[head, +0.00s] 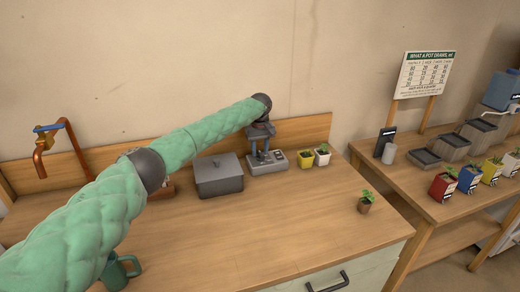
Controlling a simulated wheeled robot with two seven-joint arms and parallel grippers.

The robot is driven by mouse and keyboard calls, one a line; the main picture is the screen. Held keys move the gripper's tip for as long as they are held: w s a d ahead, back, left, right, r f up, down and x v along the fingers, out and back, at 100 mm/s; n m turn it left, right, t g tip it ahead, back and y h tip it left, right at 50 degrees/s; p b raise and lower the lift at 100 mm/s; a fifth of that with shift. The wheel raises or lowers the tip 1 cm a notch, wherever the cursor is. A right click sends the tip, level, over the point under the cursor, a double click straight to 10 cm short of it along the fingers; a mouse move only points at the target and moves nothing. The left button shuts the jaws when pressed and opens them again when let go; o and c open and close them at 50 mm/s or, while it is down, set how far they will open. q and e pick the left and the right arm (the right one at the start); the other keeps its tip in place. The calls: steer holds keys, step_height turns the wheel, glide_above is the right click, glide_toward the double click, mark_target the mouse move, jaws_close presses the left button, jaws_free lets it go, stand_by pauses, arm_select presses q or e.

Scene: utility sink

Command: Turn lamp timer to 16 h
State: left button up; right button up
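A low grey box (281,165) with a small panel on its top stands at the back of the wooden counter, against the backboard; it looks like the lamp timer, but its dial and marks are too small to read. My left arm reaches across the counter from the left. My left gripper (259,158) points down over the left part of this box and hides some of its top. Its fingertips are at or just above the box; I cannot tell whether they touch or grip anything. My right gripper is out of view.
A grey lidded box (218,177) stands left of the timer, yellow (305,160) and white (322,156) plant pots to its right. A small brown pot (364,204) is at the right. A green mug (118,270) sits below my arm. The counter's front middle is clear.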

arm_select(q)
steer(key=shift+f, duration=0.5)
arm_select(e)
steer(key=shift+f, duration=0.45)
arm_select(q)
jaws_close()
steer(key=shift+r, duration=0.1)
